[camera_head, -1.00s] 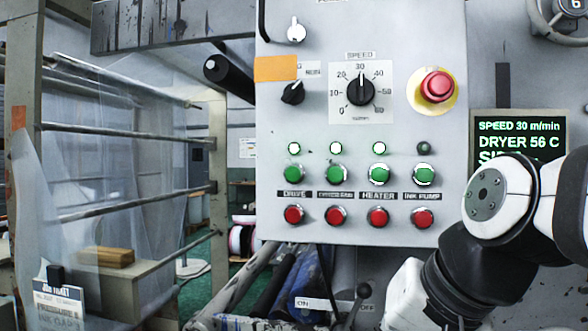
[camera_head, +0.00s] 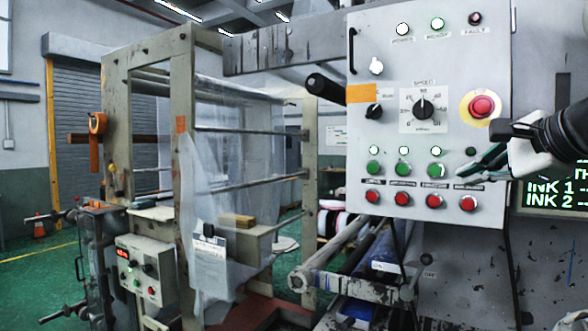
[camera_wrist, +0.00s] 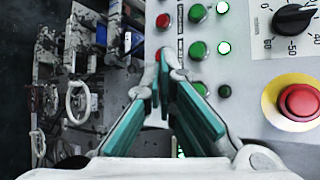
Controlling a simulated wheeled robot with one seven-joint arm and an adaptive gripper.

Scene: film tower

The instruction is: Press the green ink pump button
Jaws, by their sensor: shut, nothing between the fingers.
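The green ink pump button (camera_wrist: 199,88) is at the end of the green button row on the grey control panel (camera_head: 385,120). In the wrist view it shows partly behind my finger; in the head view my gripper (camera_head: 461,174) covers it. My gripper reaches in from the right with its fingers shut and empty. In the wrist view, the teal-padded gripper (camera_wrist: 161,72) has its tips near the lower buttons, left of the green button. I cannot tell whether they touch the panel. The ink pump lamp (camera_head: 470,151) above is dark.
The red ink pump button (camera_head: 467,203) is just below. The other green buttons (camera_head: 435,170) have lit lamps. A red emergency stop (camera_head: 482,105) protrudes above right, near my arm. A display (camera_head: 555,193) is at the right. Rollers (camera_head: 345,250) lie below the panel.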

